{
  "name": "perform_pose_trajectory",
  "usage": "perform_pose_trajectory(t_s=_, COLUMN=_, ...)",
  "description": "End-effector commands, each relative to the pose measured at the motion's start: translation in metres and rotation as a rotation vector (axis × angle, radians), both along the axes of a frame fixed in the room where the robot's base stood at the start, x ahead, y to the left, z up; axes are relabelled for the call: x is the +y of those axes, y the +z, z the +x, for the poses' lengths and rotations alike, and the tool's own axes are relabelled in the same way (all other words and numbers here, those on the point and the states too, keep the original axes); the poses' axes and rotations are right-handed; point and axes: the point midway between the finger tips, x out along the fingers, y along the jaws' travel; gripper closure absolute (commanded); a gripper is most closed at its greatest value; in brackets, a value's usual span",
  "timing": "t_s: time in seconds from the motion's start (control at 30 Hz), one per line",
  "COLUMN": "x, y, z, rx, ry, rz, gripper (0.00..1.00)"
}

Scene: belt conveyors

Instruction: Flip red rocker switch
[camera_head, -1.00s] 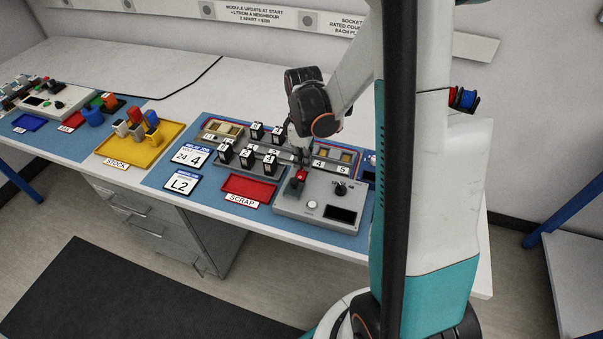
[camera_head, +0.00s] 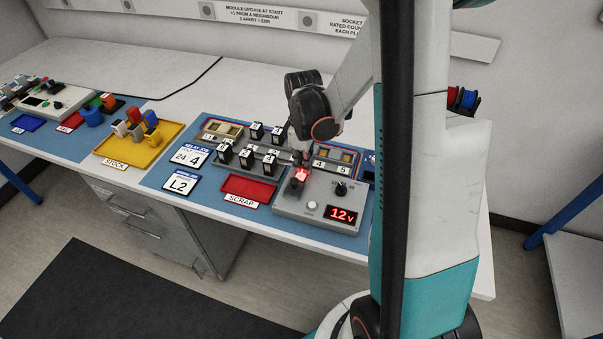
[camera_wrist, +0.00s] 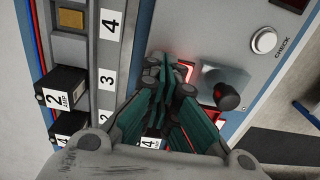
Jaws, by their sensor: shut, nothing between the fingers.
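The red rocker switch (camera_head: 301,175) glows red on the grey control panel (camera_head: 285,205). In the wrist view the lit switch (camera_wrist: 190,70) shows partly from behind my fingertips. I cannot tell whether the tips touch the switch.
A black knob (camera_head: 341,188) and a white round CHECK button (camera_head: 312,206) sit on the same panel. Several black relay modules (camera_head: 247,158) stand on the rack to the left. A red SCRAP tray (camera_head: 248,188) and a yellow STOCK tray (camera_head: 120,158) lie further left.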

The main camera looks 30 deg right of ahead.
Motion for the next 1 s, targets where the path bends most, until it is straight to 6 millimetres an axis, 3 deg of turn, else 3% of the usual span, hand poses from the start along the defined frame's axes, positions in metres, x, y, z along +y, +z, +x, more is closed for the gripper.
perform_pose_trajectory(t_s=1.0, x=0.0, y=0.068, z=0.0, rx=0.0, ry=0.0, rz=0.0, gripper=1.0)
